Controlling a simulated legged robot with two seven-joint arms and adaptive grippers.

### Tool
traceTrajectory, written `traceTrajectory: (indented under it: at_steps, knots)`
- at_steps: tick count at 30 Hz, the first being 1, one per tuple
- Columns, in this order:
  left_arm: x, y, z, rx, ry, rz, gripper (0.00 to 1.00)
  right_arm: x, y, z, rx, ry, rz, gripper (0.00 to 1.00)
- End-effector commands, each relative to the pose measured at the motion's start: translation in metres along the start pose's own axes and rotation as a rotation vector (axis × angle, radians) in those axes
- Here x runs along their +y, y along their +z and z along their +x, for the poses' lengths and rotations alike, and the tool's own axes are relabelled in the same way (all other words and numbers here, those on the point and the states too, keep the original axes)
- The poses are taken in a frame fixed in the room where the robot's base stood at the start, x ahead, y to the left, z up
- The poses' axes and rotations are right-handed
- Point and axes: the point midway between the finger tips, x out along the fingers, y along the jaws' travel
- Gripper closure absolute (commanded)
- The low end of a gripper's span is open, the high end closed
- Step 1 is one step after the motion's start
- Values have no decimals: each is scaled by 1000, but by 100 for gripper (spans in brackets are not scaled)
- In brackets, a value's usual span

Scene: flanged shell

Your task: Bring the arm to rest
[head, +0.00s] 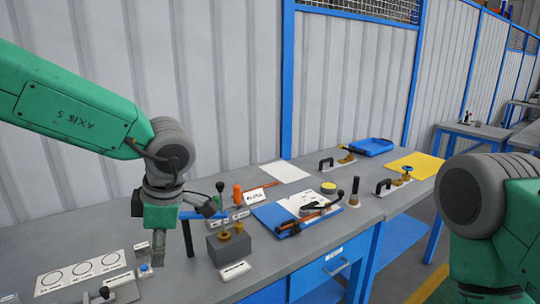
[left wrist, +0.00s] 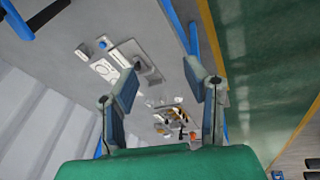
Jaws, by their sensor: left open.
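My left arm, green with grey joints, comes in from the left in the head view. Its gripper (head: 160,242) hangs pointing down over the left part of the grey workbench (head: 205,284). In the left wrist view the two fingers of the left gripper (left wrist: 161,74) are spread wide, with nothing between them. My right arm shows only as a grey joint and green link at the right edge of the head view; its gripper is out of view.
A grey block with brass parts (head: 229,245) stands right of the left gripper. A white card with circles (head: 82,271) lies to the left. A blue board with tools (head: 272,216), toggle clamps, a blue tray (head: 372,147) and a yellow sheet (head: 416,165) are farther right. A ribbed wall stands behind.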

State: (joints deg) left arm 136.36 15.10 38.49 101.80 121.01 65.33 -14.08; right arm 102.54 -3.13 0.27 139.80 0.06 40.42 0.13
Motion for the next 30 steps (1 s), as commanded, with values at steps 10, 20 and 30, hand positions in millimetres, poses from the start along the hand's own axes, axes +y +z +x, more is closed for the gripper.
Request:
traceTrajectory:
  at_steps: [10,20,30]
  knots:
    - [-16,-29,176,246,239,459,59,0,3,36,-2,0,0,60]
    - [-139,-34,340,161,323,1284,59,-1,5,78,-2,0,0,60]
    - [-306,-64,401,-206,172,1859,59,-1,6,105,-2,0,0,60]
